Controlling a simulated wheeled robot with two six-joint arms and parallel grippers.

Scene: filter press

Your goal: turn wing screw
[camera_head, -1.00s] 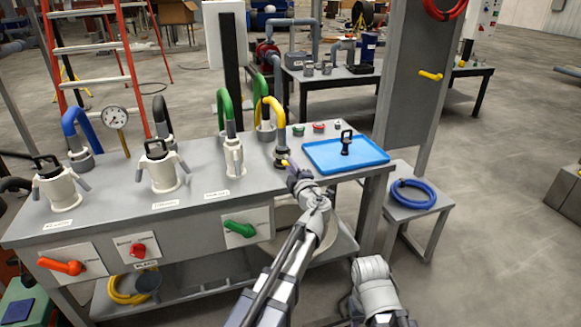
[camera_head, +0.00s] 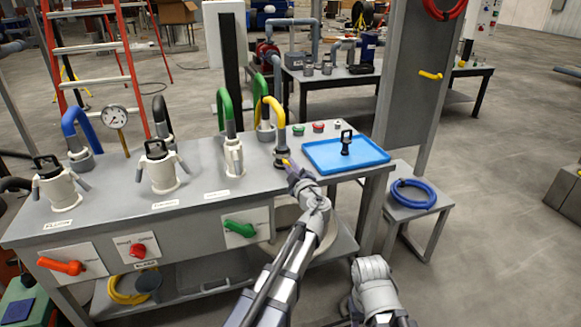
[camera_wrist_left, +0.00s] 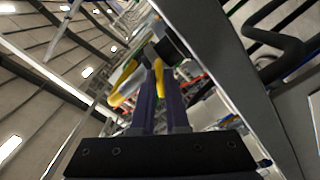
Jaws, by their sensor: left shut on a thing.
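My left gripper (camera_head: 290,168) reaches the front right part of the grey bench, at the base of the yellow hose (camera_head: 272,106). Its two dark fingers, also in the left wrist view (camera_wrist_left: 161,88), are shut on a small yellow wing screw (camera_wrist_left: 159,74). In the head view only a bit of the wing screw (camera_head: 285,161) shows at the fingertips, against the dark fitting (camera_head: 281,151) under the hose. The screw's thread is hidden. My right gripper is not in view.
A blue tray (camera_head: 318,163) with a black-handled part (camera_head: 346,142) lies just right of the gripper. White pump-like units (camera_head: 162,171) stand to the left on the bench. A blue hose coil (camera_head: 413,195) rests on a low stand at right.

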